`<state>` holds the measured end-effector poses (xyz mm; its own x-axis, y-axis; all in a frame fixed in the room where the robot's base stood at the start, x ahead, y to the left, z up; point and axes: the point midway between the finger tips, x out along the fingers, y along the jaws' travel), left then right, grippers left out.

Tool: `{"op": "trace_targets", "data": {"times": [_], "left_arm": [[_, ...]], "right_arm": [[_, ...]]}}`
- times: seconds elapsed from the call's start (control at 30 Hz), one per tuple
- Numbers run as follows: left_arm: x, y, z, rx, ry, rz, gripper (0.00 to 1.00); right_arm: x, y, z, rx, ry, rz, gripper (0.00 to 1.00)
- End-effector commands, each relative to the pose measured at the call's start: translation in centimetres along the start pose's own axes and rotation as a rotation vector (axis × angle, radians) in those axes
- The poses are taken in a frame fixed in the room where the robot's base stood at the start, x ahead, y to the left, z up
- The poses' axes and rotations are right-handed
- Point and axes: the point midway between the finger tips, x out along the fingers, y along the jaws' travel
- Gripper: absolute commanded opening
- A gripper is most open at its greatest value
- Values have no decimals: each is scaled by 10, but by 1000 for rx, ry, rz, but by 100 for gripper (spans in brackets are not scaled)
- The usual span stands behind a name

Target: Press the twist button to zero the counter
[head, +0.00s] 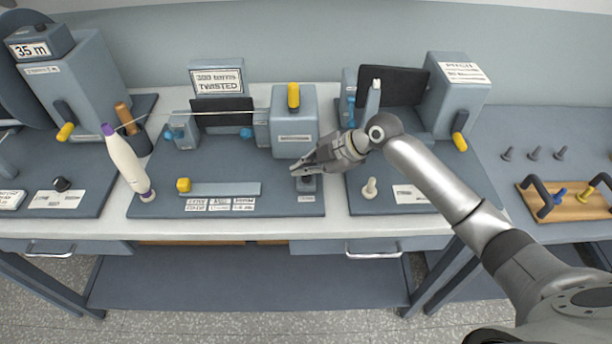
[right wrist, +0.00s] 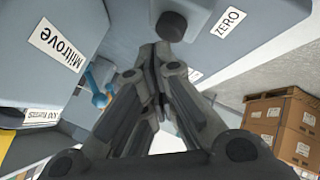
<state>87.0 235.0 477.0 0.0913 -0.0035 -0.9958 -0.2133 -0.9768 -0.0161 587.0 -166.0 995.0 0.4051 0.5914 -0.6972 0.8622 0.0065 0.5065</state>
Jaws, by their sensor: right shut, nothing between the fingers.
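The twist button is a dark round knob on a small grey block (head: 306,184) at the front right of the middle twist station's base plate. In the right wrist view the dark button (right wrist: 172,24) stands just beyond my fingertips, beside a white label reading ZERO (right wrist: 229,22). My right gripper (head: 297,171) is shut and empty, its tips at or just above the button; I cannot tell whether they touch it. It fills the middle of the right wrist view (right wrist: 156,58). The counter (head: 218,82) reads "300 turns TWISTED". My left gripper is not in view.
A grey-blue housing (head: 295,118) with a yellow lever stands right behind my fingers. A thread runs left to a white and purple bobbin (head: 124,160). A cream peg (head: 370,188) stands on the right plate, under my arm. Cardboard boxes (right wrist: 284,118) show on the floor side.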

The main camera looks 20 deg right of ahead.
Motion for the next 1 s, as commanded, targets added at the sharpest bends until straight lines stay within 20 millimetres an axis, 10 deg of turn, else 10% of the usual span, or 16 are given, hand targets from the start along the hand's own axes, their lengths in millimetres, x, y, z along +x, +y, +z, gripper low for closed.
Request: {"op": "trace_targets", "data": {"times": [1.0], "left_arm": [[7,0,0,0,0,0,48]], "right_arm": [[6,-4,5,0,0,0,0]]}}
